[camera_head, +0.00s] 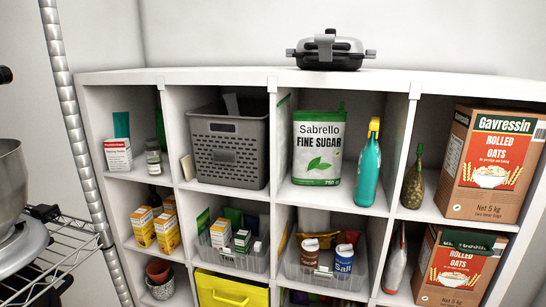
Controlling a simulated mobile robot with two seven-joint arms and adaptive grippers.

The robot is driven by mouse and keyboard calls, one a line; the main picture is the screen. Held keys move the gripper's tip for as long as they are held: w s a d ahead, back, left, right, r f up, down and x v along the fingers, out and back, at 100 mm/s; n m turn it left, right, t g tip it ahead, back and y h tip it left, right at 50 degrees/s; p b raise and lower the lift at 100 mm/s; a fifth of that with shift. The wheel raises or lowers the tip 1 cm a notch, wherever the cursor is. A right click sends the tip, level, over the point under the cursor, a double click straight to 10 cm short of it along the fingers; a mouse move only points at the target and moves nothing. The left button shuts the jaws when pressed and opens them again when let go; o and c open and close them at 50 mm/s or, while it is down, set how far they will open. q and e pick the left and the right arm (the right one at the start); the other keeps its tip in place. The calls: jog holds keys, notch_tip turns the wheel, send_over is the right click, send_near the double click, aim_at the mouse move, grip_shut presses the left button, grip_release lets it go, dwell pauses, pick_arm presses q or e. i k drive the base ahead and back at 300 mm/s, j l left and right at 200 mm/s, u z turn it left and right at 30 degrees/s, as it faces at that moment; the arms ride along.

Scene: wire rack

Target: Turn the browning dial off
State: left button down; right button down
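No browning dial can be made out in the head view. A silver and black appliance with a handle, like a waffle maker (331,50), sits on top of the white shelf unit; no dial shows on the side facing me. At the left edge, a steel bowl on a grey machine (18,240) stands on a wire rack (75,240), cut off by the frame. A small black knob-like part (5,75) shows at the left edge; I cannot tell what it belongs to. Neither of my grippers is in view.
The white cube shelf unit (225,80) fills the middle and right. A metal post (75,120) rises at the left.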

aim_at(328, 31)
jog(key=k+l+z, duration=0.15)
jog(key=k+z, duration=0.15)
jog(key=z, duration=0.2)
jog(key=k+l+z, duration=0.2)
jog(key=z, duration=0.25)
jog(key=l, duration=0.1)
